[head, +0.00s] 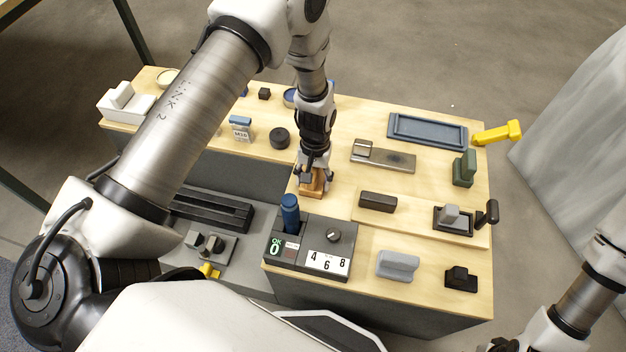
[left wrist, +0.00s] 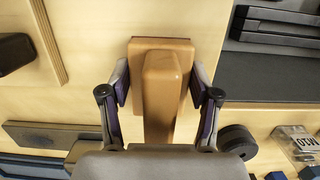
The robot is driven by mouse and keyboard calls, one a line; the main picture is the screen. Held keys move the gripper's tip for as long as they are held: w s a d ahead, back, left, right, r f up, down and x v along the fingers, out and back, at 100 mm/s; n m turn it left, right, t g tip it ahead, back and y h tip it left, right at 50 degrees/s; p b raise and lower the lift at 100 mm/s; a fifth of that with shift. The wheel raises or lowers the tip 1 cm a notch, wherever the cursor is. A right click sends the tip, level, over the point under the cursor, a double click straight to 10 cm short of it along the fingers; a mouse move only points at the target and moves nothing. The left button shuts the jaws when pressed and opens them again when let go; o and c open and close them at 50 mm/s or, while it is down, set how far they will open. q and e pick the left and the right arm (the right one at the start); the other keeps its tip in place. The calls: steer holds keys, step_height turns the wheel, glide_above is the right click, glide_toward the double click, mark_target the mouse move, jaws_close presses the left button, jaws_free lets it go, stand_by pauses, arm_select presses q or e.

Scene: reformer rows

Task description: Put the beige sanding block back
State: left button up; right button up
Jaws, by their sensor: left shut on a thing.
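The beige sanding block (head: 313,186) is a tan block with a raised rounded grip along its top. It is at the inner edge of the wooden bench top, just behind the control box. My left gripper (head: 314,176) points down and is shut on it. In the left wrist view the block (left wrist: 163,75) sits between the two fingers (left wrist: 160,105), which flank its grip. I cannot tell whether its underside touches the wood.
The control box (head: 310,245) with a blue knob stands close in front. A dark block (head: 378,202), a grey plate (head: 383,156), a blue tray (head: 427,131) and a green block (head: 464,169) stand to the right. A black puck (head: 279,138) is to the left. Bare wood lies between them.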

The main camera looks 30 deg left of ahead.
arm_select(q)
steer(key=o, duration=1.2)
steer(key=r, duration=0.4)
steer(key=w+r+p, duration=0.1)
steer(key=r, duration=0.3)
steer(key=r+p, duration=0.1)
steer(key=r, duration=0.3)
steer(key=shift+w+a, duration=0.25)
steer(key=shift+w, duration=0.05)
